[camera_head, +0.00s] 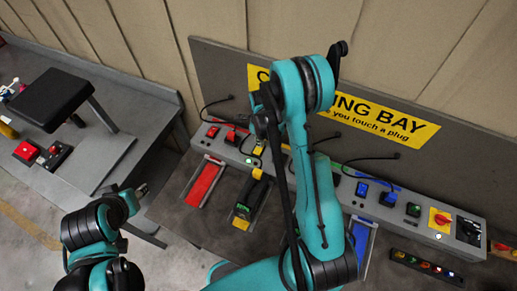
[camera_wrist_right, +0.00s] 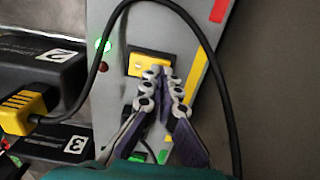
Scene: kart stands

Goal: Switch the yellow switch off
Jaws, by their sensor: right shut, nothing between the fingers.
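The yellow switch (camera_wrist_right: 150,65) is a yellow-framed unit on the grey panel, just beyond my fingertips in the right wrist view. It also shows in the head view (camera_head: 259,149), partly behind my right arm. A green light (camera_wrist_right: 102,45) glows beside it. My right gripper (camera_wrist_right: 165,72) is shut and empty, its tips overlapping the switch's lower right edge in the picture. I cannot tell whether they touch it, nor the rocker's position. My left gripper (camera_head: 141,190) is low at the left, away from the panel; its fingers are too small to read.
A black cable (camera_wrist_right: 205,45) loops around my right gripper. A yellow plug (camera_wrist_right: 25,112) sits at a black battery unit on the left. The grey panel (camera_head: 330,185) also carries a red plug (camera_head: 231,138) and a blue switch (camera_head: 362,189). A yellow sign stands behind.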

